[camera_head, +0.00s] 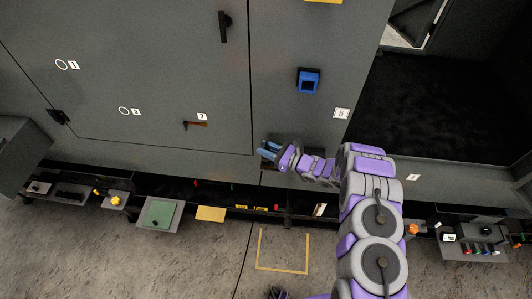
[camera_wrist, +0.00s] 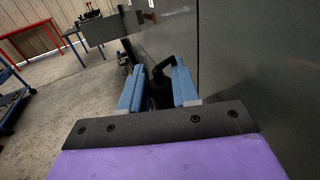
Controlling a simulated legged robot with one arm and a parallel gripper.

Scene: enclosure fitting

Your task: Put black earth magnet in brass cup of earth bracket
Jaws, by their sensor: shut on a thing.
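My gripper (camera_head: 268,150) is beside the grey cabinet front in the head view, just right of a door seam. In the wrist view my gripper (camera_wrist: 157,88) has its two blue fingers on either side of a black piece with a bent top, which looks like the black earth magnet (camera_wrist: 159,92). It is shut on this piece, whose lower part is in shadow. The brass cup and the earth bracket cannot be made out in either view.
A blue fitting (camera_head: 308,82) is on the cabinet front above my gripper. A black handle (camera_head: 224,26) and a red-brown handled piece (camera_head: 196,125) are further left. A low shelf with small parts and a green plate (camera_head: 159,213) runs below. A red table (camera_wrist: 28,34) stands far left.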

